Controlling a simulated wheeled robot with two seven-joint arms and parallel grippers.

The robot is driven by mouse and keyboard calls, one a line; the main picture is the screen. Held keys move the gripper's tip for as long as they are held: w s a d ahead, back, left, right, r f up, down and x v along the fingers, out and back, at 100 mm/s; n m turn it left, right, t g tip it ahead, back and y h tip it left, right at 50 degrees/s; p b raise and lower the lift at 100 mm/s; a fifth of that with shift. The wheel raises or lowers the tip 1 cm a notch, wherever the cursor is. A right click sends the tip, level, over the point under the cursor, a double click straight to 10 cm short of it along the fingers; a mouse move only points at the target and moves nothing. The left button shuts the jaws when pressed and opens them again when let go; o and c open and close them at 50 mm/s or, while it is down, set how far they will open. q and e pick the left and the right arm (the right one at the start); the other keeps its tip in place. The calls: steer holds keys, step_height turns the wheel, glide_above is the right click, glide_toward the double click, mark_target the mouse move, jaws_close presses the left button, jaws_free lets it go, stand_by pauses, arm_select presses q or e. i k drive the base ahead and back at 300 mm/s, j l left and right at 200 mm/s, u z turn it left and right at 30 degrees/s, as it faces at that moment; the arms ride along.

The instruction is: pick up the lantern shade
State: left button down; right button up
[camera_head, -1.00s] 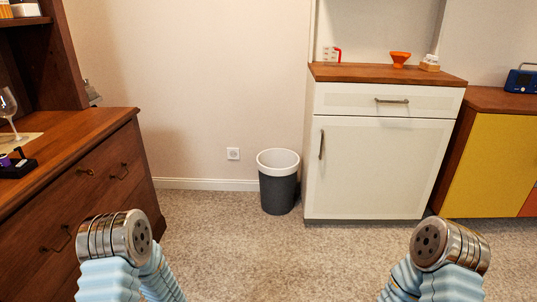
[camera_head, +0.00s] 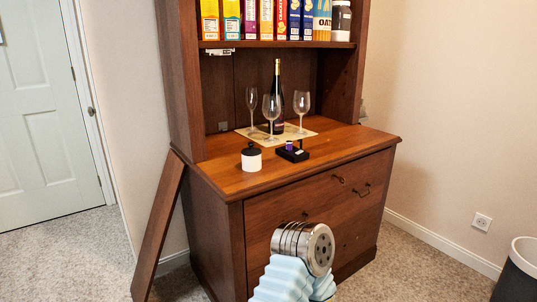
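I cannot make out a lantern shade anywhere in this view. A wooden hutch (camera_head: 318,228) stands in the middle. On its counter are a dark wine bottle (camera_head: 278,105) and stemmed glasses (camera_head: 271,107) on a pale mat (camera_head: 255,134). A white jar with a black lid (camera_head: 251,158) stands near the counter's front left. A small black tray (camera_head: 292,154) with a purple item lies beside it. Only an upper part of one of my arms shows at the bottom; neither gripper is in view.
Cereal boxes (camera_head: 232,20) and a dark-lidded jar (camera_head: 341,20) fill the upper shelf. A wooden board (camera_head: 159,226) leans on the hutch's left side. A bin (camera_head: 517,272) stands at the lower right. A pale door (camera_head: 42,110) is at left.

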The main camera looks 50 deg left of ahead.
mark_target(251, 156)
steer(key=u, duration=1.4)
